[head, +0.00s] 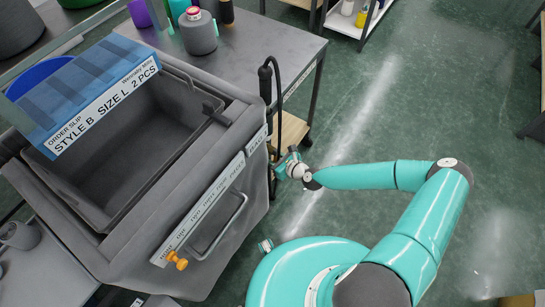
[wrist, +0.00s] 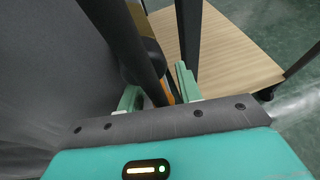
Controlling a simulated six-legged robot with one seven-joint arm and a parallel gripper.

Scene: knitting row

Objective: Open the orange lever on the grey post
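In the wrist view my gripper (wrist: 158,90) has its two pale green fingers apart. A dark grey post (wrist: 120,40) slants down between them, and a small strip of orange (wrist: 168,90), perhaps the orange lever, shows just beyond it, mostly hidden. I cannot tell whether the fingers touch either one. In the head view my gripper (head: 283,163) is low beside the right side of the grey cart, below a dark upright post (head: 265,85). The lever is hidden there.
The grey cart (head: 215,190) carries an open bin (head: 100,205) and a blue order slip (head: 85,95). An orange knob (head: 176,261) sits on the cart's front. A wooden shelf (wrist: 235,50) lies close beyond the gripper. The green floor (head: 400,110) at right is clear.

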